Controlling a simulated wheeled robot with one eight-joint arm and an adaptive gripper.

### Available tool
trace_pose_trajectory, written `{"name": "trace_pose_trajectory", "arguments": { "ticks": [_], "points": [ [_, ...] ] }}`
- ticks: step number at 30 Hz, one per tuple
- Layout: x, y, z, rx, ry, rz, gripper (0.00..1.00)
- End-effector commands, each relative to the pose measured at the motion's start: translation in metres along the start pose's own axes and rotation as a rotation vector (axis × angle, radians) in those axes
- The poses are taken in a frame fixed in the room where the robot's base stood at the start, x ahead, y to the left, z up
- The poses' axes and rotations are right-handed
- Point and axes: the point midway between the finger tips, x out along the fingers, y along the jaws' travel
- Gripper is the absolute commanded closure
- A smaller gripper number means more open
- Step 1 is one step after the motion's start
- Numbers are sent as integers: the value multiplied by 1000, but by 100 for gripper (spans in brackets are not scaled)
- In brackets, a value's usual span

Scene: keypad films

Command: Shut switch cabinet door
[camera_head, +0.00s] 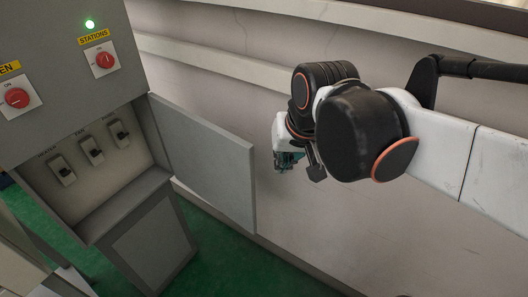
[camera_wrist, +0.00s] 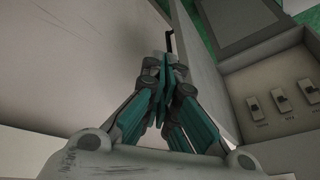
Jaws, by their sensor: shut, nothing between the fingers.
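The switch cabinet (camera_head: 70,60) stands at the left in the head view. Its grey door (camera_head: 205,160) stands wide open, swung out to the right of the lower compartment. Three switches (camera_head: 90,150) show inside that compartment, and they also appear at the right of the wrist view (camera_wrist: 282,99). My gripper (camera_head: 290,160) is to the right of the door's free edge, in front of the pale wall. In the wrist view its teal fingers (camera_wrist: 165,75) are together and empty. A grey panel beside them seems to be the door (camera_wrist: 208,70). I cannot tell whether they touch it.
Red knobs (camera_head: 105,60) and a lit green lamp (camera_head: 90,23) are on the cabinet's upper face. The pale wall (camera_head: 330,225) runs behind the door and my arm. The green floor (camera_head: 225,250) is bare below the door.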

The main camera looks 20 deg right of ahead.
Motion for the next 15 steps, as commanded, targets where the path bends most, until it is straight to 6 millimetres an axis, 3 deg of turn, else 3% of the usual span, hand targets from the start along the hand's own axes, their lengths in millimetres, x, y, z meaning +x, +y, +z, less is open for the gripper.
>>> {"name": "trace_pose_trajectory", "arguments": {
  "ticks": [8,15],
  "points": [
    [1,-3,-35,174,-123,20,100],
    [15,-3,-76,404,-288,64,100]
  ]
}}
